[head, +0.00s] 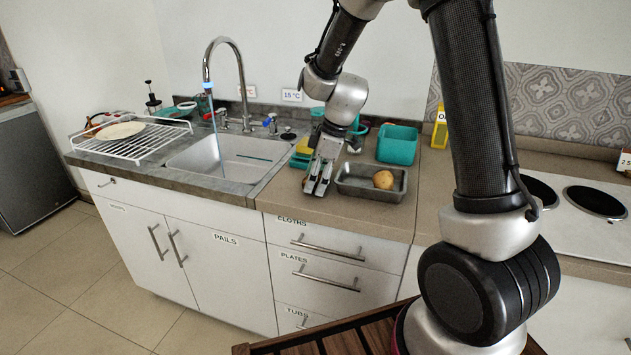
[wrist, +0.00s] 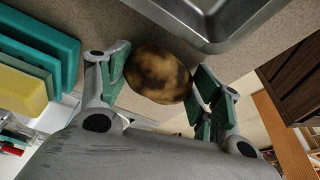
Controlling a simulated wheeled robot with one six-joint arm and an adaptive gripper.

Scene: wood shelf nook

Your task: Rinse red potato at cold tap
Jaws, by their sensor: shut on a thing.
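My gripper (head: 318,188) hangs over the counter between the sink and a metal tray, pointing down. In the wrist view the gripper (wrist: 160,92) is shut on a brown potato with dark patches (wrist: 158,75), held between green finger pads. The held potato cannot be made out in the head view. The tap (head: 226,43) arches over the sink (head: 225,180), and a thin blue stream (head: 216,135) runs from its spout. A blue handle (head: 268,122) is at the right of the tap base.
A metal tray (head: 352,190) right of my gripper holds another, yellowish potato (head: 383,179). A teal tub (head: 397,144) stands behind it. Yellow and green sponges (head: 302,150) stand by the sink's right edge. A wire rack (head: 132,146) with a plate is left of the sink.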

